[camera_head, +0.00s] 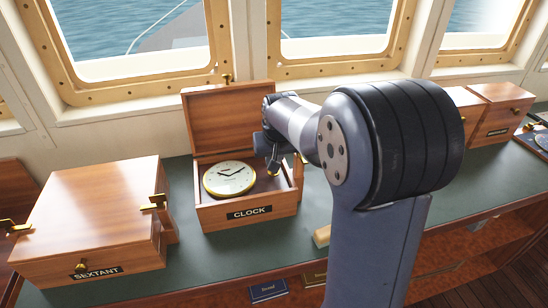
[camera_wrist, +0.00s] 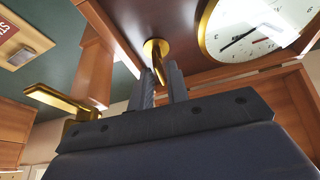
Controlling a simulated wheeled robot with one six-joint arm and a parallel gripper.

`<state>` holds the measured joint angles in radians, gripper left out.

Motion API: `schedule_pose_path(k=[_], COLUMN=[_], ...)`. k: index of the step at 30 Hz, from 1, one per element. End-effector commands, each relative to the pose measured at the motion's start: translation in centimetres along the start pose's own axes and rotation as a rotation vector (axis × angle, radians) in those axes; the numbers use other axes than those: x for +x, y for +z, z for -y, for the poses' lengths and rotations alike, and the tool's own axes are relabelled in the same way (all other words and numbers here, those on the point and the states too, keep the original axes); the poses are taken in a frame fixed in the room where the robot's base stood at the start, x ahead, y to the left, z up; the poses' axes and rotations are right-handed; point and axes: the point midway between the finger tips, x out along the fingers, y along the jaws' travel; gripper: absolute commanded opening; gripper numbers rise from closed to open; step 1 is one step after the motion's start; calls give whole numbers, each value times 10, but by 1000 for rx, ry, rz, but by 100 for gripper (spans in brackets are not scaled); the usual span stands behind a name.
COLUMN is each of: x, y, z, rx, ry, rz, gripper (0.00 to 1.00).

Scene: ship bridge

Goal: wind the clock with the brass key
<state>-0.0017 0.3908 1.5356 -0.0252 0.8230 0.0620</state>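The clock box (camera_head: 250,212), labelled CLOCK, stands on the green counter with its lid up. The white-faced clock (camera_head: 230,178) with a brass rim lies in it, and it also shows at the upper right of the wrist view (camera_wrist: 252,28). My gripper (camera_head: 272,160) is over the right part of the box, beside the clock. In the wrist view a brass piece, seemingly the key (camera_wrist: 156,48), has a round end and a stem running between my close-set fingertips (camera_wrist: 161,78). I cannot tell whether the fingers grip the stem.
The closed sextant box (camera_head: 95,210), with brass fittings, stands left of the clock box. More wooden boxes (camera_head: 500,108) stand at the right. Windows line the back. A brass fitting (camera_wrist: 62,100) lies left of my fingers in the wrist view.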

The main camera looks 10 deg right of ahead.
Motion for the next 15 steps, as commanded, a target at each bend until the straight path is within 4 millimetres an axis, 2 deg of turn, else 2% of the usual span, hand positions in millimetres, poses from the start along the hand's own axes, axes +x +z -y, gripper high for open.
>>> schedule_pose_path(k=[4,11,15], x=[0,-1,-13], y=[0,0,-1], z=[0,0,0], rx=[0,0,0], ry=[0,0,0], rz=[0,0,-4], gripper=[27,27,27])
